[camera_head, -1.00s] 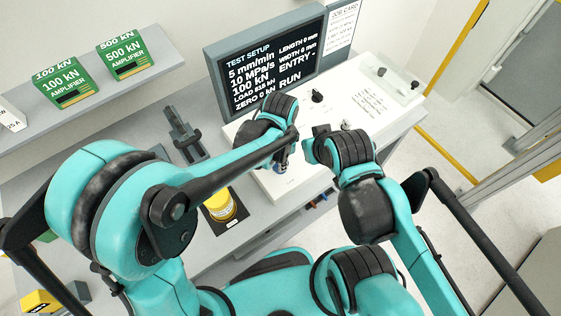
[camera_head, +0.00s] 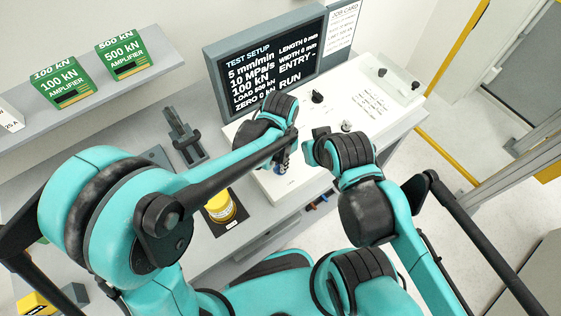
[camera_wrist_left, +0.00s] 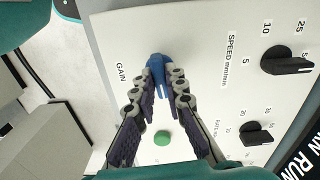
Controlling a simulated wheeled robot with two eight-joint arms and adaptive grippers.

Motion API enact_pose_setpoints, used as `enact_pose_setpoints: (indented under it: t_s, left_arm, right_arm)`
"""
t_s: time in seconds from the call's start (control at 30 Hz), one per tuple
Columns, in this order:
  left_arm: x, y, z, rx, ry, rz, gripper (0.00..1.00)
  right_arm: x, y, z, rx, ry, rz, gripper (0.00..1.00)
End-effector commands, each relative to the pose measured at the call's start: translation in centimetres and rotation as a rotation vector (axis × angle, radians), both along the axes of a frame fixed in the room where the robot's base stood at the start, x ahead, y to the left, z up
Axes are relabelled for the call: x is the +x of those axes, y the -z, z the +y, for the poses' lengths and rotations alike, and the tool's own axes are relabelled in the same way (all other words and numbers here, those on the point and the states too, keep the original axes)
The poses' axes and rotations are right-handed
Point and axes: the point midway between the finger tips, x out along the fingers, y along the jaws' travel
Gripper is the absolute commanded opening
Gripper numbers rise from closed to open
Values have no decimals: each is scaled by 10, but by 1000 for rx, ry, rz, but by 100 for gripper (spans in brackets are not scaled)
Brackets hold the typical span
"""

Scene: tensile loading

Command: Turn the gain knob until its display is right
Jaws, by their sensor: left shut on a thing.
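The blue gain knob (camera_wrist_left: 157,64) sits beside the GAIN label on the white panel (camera_wrist_left: 200,35) in the left wrist view. My left gripper (camera_wrist_left: 159,88) is shut on it, with one finger on each side. In the head view my left gripper (camera_head: 284,158) is over the console and mostly hides the knob. The dark display (camera_head: 262,66) shows TEST SETUP with 100 kN; its small load figure seems to read about 500 kN, and zero reads 0 kN. My right gripper (camera_head: 312,150) is above the console; its fingers are not clear.
Black selector knobs (camera_wrist_left: 288,65) and a green button (camera_wrist_left: 163,138) are on the panel. A job card (camera_head: 341,25) stands by the display. Green amplifier boxes (camera_head: 124,53) are on the shelf. A yellow jar (camera_head: 220,206) stands near my left arm.

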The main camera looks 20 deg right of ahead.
Motion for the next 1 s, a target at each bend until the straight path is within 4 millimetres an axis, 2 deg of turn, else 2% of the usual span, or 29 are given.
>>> enact_pose_setpoints:
  t_s: [0.07, 0.1, 0.13, 0.17, 0.43, 0.57, 0.67, 1.0]
  left_arm:
    - [1, -1, 0, 0, 0, -1, 0]
    - [1, -1, 0, 0, 0, -1, 22]
    - [1, -1, 0, 0, 0, -1, 30]
    - [1, -1, 0, 0, 0, -1, 33]
    - [0, -1, 0, 0, 1, -1, 33]
    - [0, -9, 0, -1, 1, 0, 33]
    - [0, -25, 0, -1, 1, 0, 33]
    - [0, -96, 0, 0, 1, -1, 33]
  right_arm:
    - [0, 0, 0, 0, 0, 0, 0]
    - [0, 0, 0, 0, 0, 0, 0]
    - [0, 0, 0, 0, 0, 0, 0]
    - [0, 0, 0, 0, 0, 0, 0]
    - [0, 0, 0, 0, 0, 0, 0]
    - [0, 0, 0, 0, 0, 0, 0]
    - [0, 0, 0, 0, 0, 0, 0]
    - [0, 0, 0, 0, 0, 0, 0]
